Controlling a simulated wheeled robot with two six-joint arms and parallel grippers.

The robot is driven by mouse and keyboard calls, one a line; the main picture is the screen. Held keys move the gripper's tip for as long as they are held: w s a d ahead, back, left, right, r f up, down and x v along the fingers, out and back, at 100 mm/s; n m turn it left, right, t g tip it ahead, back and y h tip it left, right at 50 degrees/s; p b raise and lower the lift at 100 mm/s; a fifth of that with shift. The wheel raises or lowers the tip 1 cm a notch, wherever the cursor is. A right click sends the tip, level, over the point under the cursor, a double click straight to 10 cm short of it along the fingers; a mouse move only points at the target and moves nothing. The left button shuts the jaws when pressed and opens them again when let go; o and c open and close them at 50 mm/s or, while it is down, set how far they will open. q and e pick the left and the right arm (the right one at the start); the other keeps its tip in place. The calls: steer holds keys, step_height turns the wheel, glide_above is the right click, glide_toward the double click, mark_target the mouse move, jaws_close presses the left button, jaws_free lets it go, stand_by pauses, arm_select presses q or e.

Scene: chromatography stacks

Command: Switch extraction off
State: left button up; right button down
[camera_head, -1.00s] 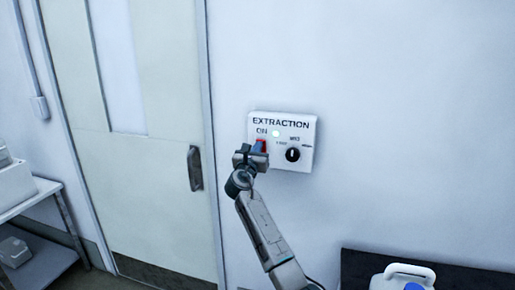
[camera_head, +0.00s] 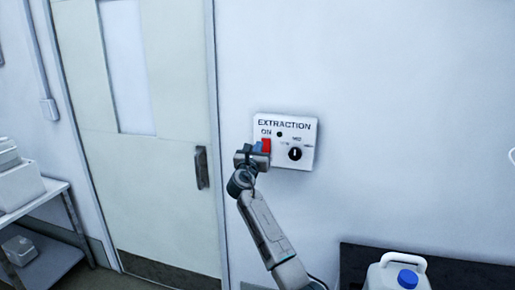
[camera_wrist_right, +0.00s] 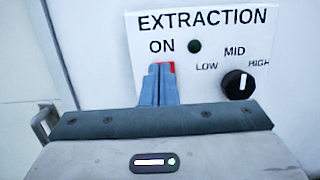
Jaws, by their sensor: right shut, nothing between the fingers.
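The white extraction panel (camera_head: 309,131) is on the wall right of the door. It also shows in the right wrist view (camera_wrist_right: 222,85). Its red switch (camera_head: 266,145) sits under the word ON, and in the wrist view only a red sliver (camera_wrist_right: 171,68) shows behind my fingers. The indicator lamp (camera_wrist_right: 194,46) is dark. The black knob (camera_wrist_right: 238,84) points to about MID. My right gripper (camera_head: 258,147) is shut and empty, its blue fingertips (camera_wrist_right: 159,84) at the switch; I cannot tell whether they touch it. My left gripper is not in view.
The door (camera_head: 165,160) with a dark handle (camera_head: 202,168) is left of the panel. A metal shelf (camera_head: 40,195) with white boxes stands at far left. A white jug (camera_head: 385,275) with a blue cap stands at the lower right. The wall right of the panel is bare.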

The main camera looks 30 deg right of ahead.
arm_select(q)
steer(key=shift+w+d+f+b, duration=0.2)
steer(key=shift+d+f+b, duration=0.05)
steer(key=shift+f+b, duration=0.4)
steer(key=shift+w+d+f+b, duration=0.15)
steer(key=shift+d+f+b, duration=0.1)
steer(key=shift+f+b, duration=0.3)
arm_select(e)
steer(key=r+v, duration=0.1)
steer(key=v, duration=0.6)
steer(key=shift+s+a+r, duration=0.15)
steer(key=shift+s+r, duration=0.1)
steer(key=shift+r, duration=0.3)
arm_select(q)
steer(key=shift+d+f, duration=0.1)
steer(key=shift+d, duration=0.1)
arm_select(e)
steer(key=shift+s+a, duration=0.1)
steer(key=shift+a, duration=0.05)
